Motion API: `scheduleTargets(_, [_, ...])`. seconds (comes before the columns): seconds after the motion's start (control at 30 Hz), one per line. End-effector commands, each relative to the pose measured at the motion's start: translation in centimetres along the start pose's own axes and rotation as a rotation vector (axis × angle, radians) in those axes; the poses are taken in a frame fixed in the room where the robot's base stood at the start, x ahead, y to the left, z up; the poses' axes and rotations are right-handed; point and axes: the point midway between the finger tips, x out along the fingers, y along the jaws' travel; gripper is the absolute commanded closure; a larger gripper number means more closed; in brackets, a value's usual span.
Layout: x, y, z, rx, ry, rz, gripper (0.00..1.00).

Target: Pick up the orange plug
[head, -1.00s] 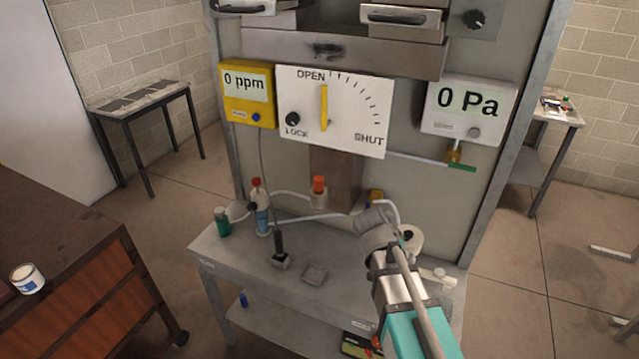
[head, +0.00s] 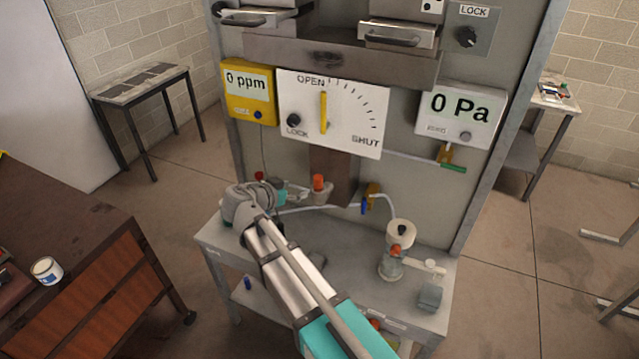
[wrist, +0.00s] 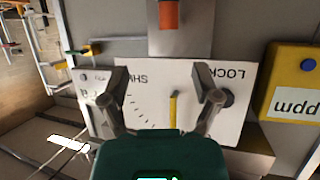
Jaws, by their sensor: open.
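The orange plug (head: 318,182) stands upright on a pale fitting against the panel, below the dial board. In the wrist view, which is turned upside down, the orange plug (wrist: 169,14) shows at the top edge, partly cut off. My gripper (wrist: 162,82) is open and empty, its two fingers apart in front of the dial board. In the head view my gripper (head: 300,192) is small and partly hidden by my wrist, just left of the plug. The plug is beyond the fingertips, not between them.
The dial board (head: 332,112) with its yellow pointer hangs above the plug. A yellow meter (head: 249,92) and a white gauge (head: 461,115) flank it. A pump-like device with a red-orange part (head: 396,251) stands right on the grey bench (head: 345,262). A hose runs right of the plug.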

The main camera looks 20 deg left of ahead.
Motion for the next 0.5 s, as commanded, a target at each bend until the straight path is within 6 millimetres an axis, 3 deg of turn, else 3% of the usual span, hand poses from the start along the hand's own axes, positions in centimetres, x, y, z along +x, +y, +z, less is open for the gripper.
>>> scheduleTargets(0.13, [-1.25,-1.08,-0.36,0.016,0.023,-0.021,0.19])
scheduleTargets(0.5, [-1.32,-1.16,-0.30,0.018,0.026,-0.024,0.19])
